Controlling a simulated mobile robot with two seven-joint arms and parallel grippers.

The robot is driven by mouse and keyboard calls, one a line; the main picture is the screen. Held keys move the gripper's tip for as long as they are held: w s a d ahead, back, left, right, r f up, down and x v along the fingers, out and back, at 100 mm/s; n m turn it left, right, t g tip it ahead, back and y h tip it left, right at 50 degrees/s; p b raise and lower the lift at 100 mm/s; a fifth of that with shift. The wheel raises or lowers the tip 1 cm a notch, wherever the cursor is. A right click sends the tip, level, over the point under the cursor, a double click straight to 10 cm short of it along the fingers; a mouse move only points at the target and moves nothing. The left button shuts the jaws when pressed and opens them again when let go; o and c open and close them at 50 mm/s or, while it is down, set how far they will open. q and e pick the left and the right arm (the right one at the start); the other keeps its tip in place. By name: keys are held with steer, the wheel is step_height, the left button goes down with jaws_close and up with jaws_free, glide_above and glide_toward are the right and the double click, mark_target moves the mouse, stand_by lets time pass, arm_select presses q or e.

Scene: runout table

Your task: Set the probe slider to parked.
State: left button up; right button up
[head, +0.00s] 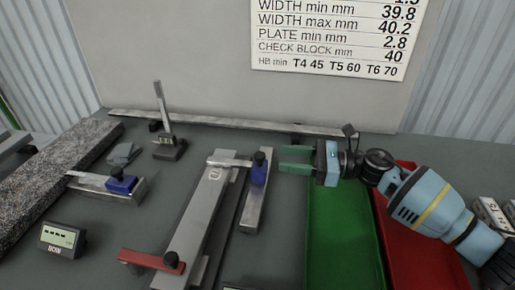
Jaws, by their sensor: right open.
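A blue slider with a black knob (259,169) sits on a short metal rail (251,208), with a flat arm reaching left from it over a long grey metal bar (200,215). A red slider with a black knob (152,261) lies across the near end of that bar. I see no label telling which is the probe slider. My right gripper (286,159) is open and empty, its green fingers pointing left, just right of the blue slider and apart from it in the picture. My left gripper is not in view.
A green tray (340,235) and a red tray (420,250) lie under and beside my right arm. At left are a granite slab (60,175), another blue-block device (120,185), an upright stand (166,140) and a small display (62,238). A chart (335,35) hangs behind.

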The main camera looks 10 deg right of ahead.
mark_target(260, 154)
steer(key=p+x, duration=0.1)
steer(key=x, duration=0.5)
steer(key=shift+a+r, duration=0.1)
steer(key=shift+r, duration=0.05)
steer(key=shift+x, duration=0.8)
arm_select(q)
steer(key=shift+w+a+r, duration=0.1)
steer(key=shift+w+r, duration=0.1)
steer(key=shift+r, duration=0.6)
arm_select(e)
jaws_close()
